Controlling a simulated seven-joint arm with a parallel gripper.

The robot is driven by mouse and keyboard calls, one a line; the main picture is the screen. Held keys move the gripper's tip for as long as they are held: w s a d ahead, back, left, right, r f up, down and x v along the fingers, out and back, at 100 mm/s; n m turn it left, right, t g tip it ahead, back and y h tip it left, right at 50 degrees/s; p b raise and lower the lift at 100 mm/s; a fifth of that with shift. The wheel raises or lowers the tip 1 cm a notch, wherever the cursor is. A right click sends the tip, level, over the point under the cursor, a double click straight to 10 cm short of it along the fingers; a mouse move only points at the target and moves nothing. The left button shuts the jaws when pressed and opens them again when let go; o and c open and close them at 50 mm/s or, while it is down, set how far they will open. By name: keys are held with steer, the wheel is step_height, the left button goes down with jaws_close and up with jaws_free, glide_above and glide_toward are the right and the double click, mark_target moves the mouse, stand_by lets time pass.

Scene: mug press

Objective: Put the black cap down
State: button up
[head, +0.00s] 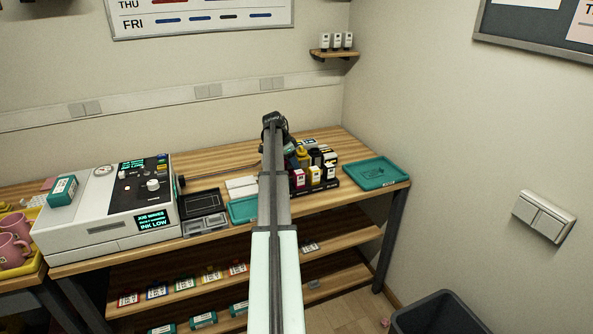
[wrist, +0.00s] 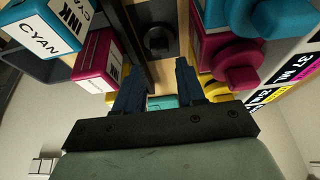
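My gripper (wrist: 158,68) shows in the wrist view with its two dark blue fingers apart. I see nothing clamped between them; wood and a bit of teal show through the gap. Just beyond the fingertips, centred between them, is a dark square-shouldered piece with a round black cap-like top (wrist: 157,39). I cannot tell whether this is the black cap itself or the top of a bottle. It looks apart from the fingers. In the head view my arm hides the gripper and whatever is directly under it.
Ink cartons, including a cyan one (wrist: 48,38) and a magenta one (wrist: 96,65), stand close on one side. Bottles with a magenta cap (wrist: 240,66) crowd the other side. A teal tray (head: 370,173) at the table's right end is empty. The printer (head: 110,205) stands left.

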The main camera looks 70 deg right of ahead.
steer(key=v, duration=0.6)
steer(key=shift+r, duration=0.25)
steer(key=shift+w+a, duration=0.1)
steer(key=shift+w, duration=0.05)
